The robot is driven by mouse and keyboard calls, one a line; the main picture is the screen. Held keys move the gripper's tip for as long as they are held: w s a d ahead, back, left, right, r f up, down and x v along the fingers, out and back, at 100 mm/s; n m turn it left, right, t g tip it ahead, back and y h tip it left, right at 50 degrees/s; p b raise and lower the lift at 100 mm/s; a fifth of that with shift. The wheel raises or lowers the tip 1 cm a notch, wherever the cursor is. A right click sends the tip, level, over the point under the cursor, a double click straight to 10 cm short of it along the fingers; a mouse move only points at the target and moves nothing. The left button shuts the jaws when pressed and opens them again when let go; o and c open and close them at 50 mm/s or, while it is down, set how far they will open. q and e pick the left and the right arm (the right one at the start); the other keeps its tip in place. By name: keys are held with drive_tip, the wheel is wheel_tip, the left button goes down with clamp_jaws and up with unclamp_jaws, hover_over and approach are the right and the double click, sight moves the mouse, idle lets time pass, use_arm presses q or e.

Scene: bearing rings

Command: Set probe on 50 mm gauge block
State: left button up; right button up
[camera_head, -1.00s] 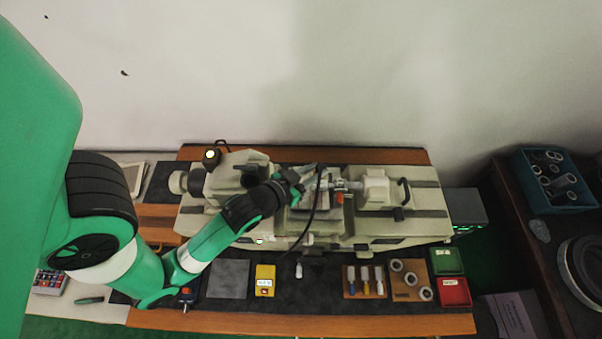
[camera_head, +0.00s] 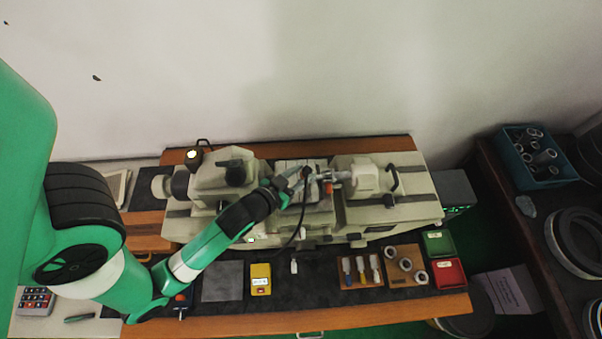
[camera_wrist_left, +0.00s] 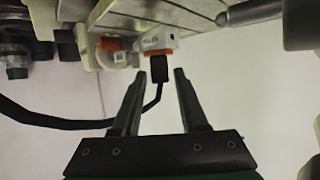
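My left gripper (camera_head: 297,182) is over the middle of the beige measuring machine (camera_head: 215,186). In the left wrist view its fingers (camera_wrist_left: 160,75) are apart, with nothing clearly clamped. A black cable plug (camera_wrist_left: 159,69) is just beyond and between the fingertips, on a pale block with an orange part (camera_wrist_left: 158,53). This looks like the probe, but I cannot be sure. The orange part also shows in the head view (camera_head: 329,188). A black cable (camera_head: 302,220) hangs from there over the machine's front. I cannot identify the 50 mm gauge block. My right gripper is not in view.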

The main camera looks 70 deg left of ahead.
use_arm(q)
drive_tip(key=shift+o, duration=0.7)
drive_tip(key=shift+r, duration=0.1)
drive_tip(key=shift+r, duration=0.15)
drive_tip(key=v, duration=0.5)
drive_tip(key=shift+d+f+b, duration=0.15)
drive_tip(key=shift+f+b, duration=0.1)
drive_tip(key=shift+b, duration=0.15)
drive_tip(key=p+v, duration=0.2)
drive_tip(key=v, duration=0.5)
drive_tip(key=shift+r, duration=0.3)
drive_tip(key=shift+w, duration=0.1)
